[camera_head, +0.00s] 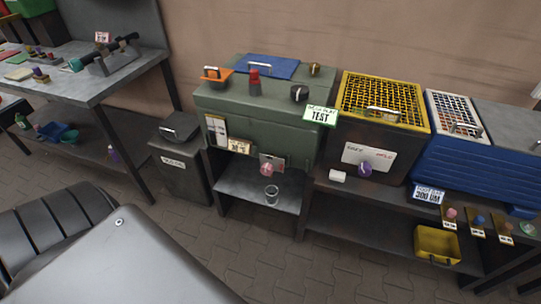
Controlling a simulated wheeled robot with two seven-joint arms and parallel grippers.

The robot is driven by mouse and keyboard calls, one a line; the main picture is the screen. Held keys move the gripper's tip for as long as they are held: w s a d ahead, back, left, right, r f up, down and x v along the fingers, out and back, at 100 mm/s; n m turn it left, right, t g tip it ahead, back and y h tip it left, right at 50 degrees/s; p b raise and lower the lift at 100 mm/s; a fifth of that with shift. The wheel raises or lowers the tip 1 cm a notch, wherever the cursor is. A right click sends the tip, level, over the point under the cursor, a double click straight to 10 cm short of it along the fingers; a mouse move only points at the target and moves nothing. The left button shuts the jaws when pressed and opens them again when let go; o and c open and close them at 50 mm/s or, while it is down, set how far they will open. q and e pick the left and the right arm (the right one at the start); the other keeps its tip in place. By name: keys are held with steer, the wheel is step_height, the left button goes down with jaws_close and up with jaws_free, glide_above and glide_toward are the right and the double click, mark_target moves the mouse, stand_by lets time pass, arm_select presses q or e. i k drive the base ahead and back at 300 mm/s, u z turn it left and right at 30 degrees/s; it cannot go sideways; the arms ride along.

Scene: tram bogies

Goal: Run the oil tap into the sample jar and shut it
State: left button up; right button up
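A green cabinet (255,105) stands at the middle, and a small tap with a pink knob (267,168) sits low on its front. A small clear jar (271,194) stands upright on the grey shelf (240,190) just below that tap. I cannot tell whether the jar holds any oil or whether the tap is open. A second tap-like purple knob (365,168) is on the front of the dark box with the yellow mesh top (390,95). Neither of my grippers shows in this view.
A dark lidded bin (180,165) stands left of the cabinet. A workbench (95,80) with tools is at the far left. Blue crates (465,160) and a yellow bin (437,243) are on the right. Paved floor (270,270) in front is clear.

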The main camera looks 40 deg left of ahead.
mark_target(266, 169)
steer(key=u, duration=1.1)
steer(key=k, duration=0.65)
steer(key=z, duration=1.2)
